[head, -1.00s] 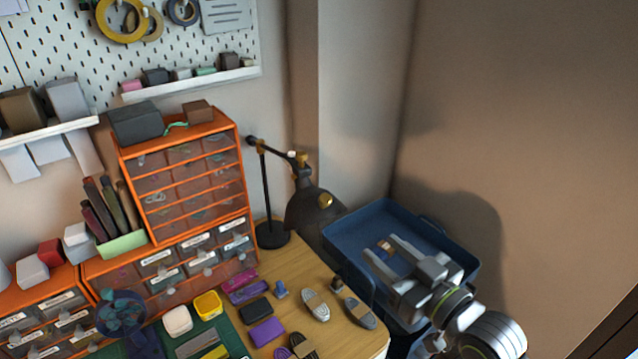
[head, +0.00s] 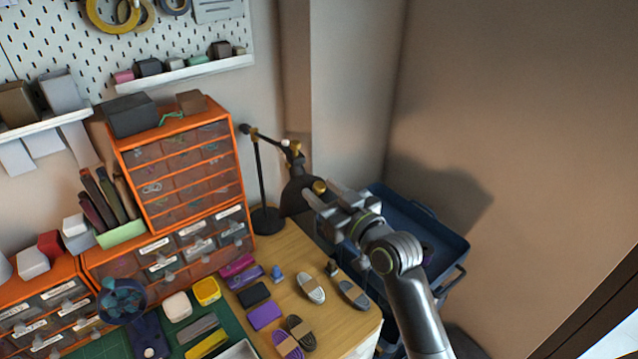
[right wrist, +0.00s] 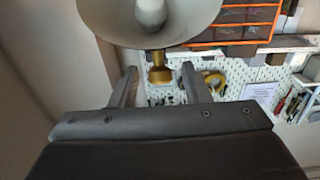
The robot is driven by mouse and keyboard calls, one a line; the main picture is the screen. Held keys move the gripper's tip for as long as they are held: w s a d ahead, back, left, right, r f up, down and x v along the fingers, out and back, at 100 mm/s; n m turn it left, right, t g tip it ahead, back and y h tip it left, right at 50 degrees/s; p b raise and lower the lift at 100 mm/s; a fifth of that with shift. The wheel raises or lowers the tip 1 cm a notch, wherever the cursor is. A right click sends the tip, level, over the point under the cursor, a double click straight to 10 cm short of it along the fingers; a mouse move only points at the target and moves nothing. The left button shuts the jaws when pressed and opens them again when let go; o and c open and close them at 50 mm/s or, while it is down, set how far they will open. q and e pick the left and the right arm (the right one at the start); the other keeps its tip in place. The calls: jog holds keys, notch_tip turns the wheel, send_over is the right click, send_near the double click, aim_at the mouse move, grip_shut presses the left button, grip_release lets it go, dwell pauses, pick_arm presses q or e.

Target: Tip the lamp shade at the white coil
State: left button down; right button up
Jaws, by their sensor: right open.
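The desk lamp has a dark shade (head: 292,197) with a brass knob (head: 319,186), on a black arm and round base at the back of the table. In the right wrist view the shade (right wrist: 185,28) shows its pale inside and bulb, and the brass knob (right wrist: 160,72) lies between the finger ends. My right gripper (head: 318,210) is open at the shade's right side; I cannot tell whether it touches the knob. The white coil (head: 311,288) lies flat on the wooden table in front of the lamp. My left gripper is not in view.
A grey coil (head: 354,294) and a purple coil (head: 287,345) lie near the white one. The orange drawer cabinet (head: 185,170) stands left of the lamp. A blue tray cart (head: 445,238) is under my right arm, beside the table.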

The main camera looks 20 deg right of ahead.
jog(key=shift+x, duration=0.95)
grip_shut()
